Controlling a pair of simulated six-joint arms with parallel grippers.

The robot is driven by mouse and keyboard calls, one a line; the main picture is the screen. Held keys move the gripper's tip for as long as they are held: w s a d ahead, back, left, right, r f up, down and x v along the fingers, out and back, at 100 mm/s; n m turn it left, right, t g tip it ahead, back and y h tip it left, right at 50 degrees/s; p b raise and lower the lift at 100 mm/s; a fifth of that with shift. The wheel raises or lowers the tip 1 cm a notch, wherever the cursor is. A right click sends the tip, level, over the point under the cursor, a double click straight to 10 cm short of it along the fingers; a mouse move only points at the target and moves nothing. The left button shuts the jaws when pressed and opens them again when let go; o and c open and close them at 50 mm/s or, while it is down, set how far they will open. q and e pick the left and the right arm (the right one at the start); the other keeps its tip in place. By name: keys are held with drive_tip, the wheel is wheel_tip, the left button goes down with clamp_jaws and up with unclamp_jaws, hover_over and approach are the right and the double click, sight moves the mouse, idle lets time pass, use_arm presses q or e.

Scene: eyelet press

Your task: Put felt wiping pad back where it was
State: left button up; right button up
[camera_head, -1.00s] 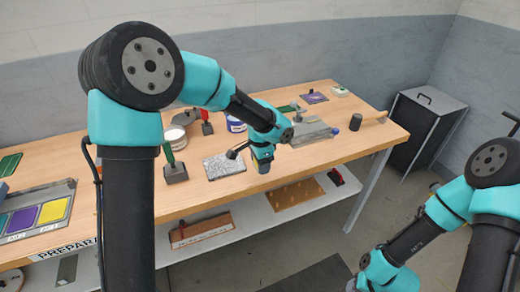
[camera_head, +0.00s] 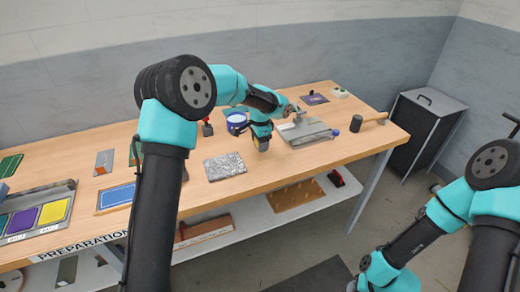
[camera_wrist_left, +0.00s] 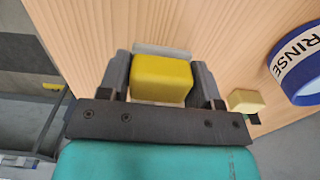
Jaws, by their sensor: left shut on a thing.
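My left gripper (camera_head: 262,146) hangs over the wooden bench, to the right of a speckled grey slab. In the left wrist view the gripper (camera_wrist_left: 161,80) is shut on a yellow block (camera_wrist_left: 161,78), with a pale grey edge showing beyond it. This block seems to be the felt wiping pad. It looks close above the wood, but I cannot tell whether it touches.
The speckled slab (camera_head: 225,166) lies left of the gripper. A blue-and-white tub (camera_head: 236,122) stands behind it, marked RINSE in the wrist view (camera_wrist_left: 299,62). Another small yellow block (camera_wrist_left: 246,101) is near the right finger. A metal press (camera_head: 305,131) and mallet (camera_head: 357,123) are to the right.

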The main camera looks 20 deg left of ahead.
sight(260, 155)
use_arm(q)
drive_tip(key=shift+f, duration=0.1)
drive_tip(key=shift+f, duration=1.65)
drive_tip(key=shift+f, duration=0.1)
drive_tip(key=o, duration=1)
drive_tip(key=shift+c, duration=0.2)
wheel_tip(260, 155, up, 12)
drive_tip(key=shift+d+r, duration=0.1)
drive_tip(key=shift+r, duration=0.05)
